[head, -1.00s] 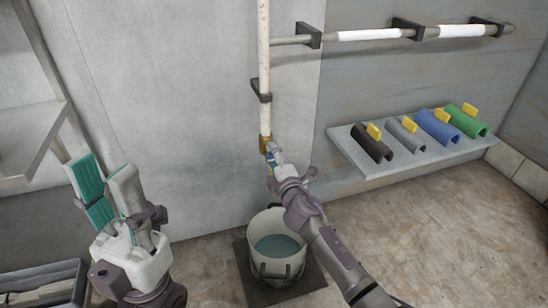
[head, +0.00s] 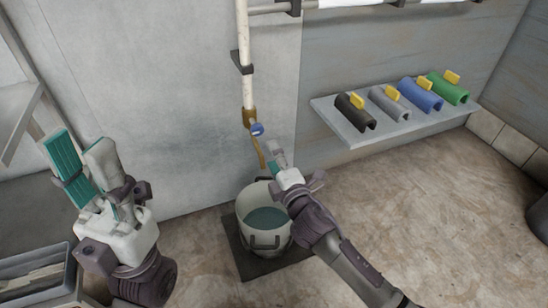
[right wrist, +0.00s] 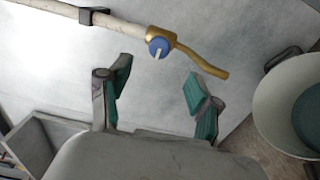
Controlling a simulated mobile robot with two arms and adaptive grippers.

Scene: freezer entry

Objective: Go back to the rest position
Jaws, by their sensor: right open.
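My right gripper (head: 276,156) is open and empty, below and right of the blue tap handle (head: 257,129), apart from it. In the right wrist view the gripper's teal-padded fingers (right wrist: 160,80) are spread wide, with the blue handle (right wrist: 158,47) beyond the gap. The handle is on a brass tap (head: 249,117) at the lower end of a white pipe; its spout points down toward the bucket. My left gripper (head: 78,140) is raised at the left, fingers up and apart, with nothing visible between them.
A white bucket (head: 246,200) with bluish water stands on a dark floor mat (head: 237,254) below the tap. A wall shelf (head: 352,137) at right holds several coloured half-tubes with yellow tabs. A grey bin (head: 68,266) is at the lower left. The right-hand floor is mostly clear.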

